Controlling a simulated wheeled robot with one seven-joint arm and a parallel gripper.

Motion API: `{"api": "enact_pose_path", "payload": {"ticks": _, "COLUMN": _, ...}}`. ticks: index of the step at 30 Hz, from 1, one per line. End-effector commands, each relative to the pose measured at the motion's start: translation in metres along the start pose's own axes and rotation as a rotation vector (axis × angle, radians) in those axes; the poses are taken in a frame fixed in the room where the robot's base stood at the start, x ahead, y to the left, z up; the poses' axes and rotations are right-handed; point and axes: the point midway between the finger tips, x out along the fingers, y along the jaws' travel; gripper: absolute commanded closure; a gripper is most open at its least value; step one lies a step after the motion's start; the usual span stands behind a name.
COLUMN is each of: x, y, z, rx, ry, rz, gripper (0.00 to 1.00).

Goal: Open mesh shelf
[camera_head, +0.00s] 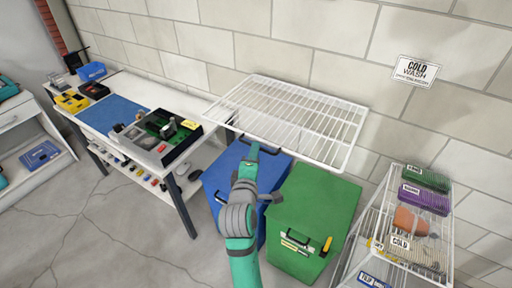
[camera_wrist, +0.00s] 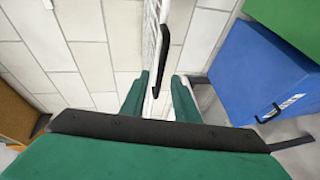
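The white wire mesh shelf (camera_head: 293,118) juts out from the wall, nearly level, above the blue and green boxes. In the wrist view, the mesh shelf (camera_wrist: 150,42) is seen almost edge-on, with a black bar handle (camera_wrist: 163,55) along it. My gripper (camera_head: 252,148) is at the shelf's front edge, left of its middle. In the wrist view, my gripper's two green fingers (camera_wrist: 158,92) are apart. The handle's lower end shows in the gap between them. I cannot tell whether either finger touches it.
A blue box (camera_head: 218,184) and a green box (camera_head: 315,212) stand below the shelf. A workbench (camera_head: 118,82) with tools is at the left. A wire rack (camera_head: 362,262) with labelled bins stands at the right. Bare floor (camera_head: 125,238) lies at the front left.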

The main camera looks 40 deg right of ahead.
Motion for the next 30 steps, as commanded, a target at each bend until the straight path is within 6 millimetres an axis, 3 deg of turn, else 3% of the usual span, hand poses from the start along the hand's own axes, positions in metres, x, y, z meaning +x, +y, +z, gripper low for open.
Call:
{"api": "enact_pose_path", "payload": {"ticks": 3, "x": 0.019, "y": 0.001, "z": 0.001, "rx": 0.001, "ry": -0.002, "rz": 0.001, "gripper": 0.72}}
{"api": "enact_pose_path", "payload": {"ticks": 9, "x": 0.038, "y": 0.000, "z": -0.001, "rx": 0.001, "ry": 0.001, "rz": 0.001, "gripper": 0.72}}
{"api": "enact_pose_path", "payload": {"ticks": 20, "x": 0.043, "y": -0.001, "z": -0.001, "rx": 0.001, "ry": 0.002, "rz": 0.000, "gripper": 0.72}}
{"api": "enact_pose_path", "payload": {"ticks": 24, "x": 0.043, "y": -0.001, "z": -0.001, "rx": 0.001, "ry": 0.002, "rz": -0.001, "gripper": 1.00}}
{"api": "enact_pose_path", "payload": {"ticks": 30, "x": 0.043, "y": -0.001, "z": 0.000, "rx": 0.001, "ry": 0.000, "rz": -0.005, "gripper": 1.00}}
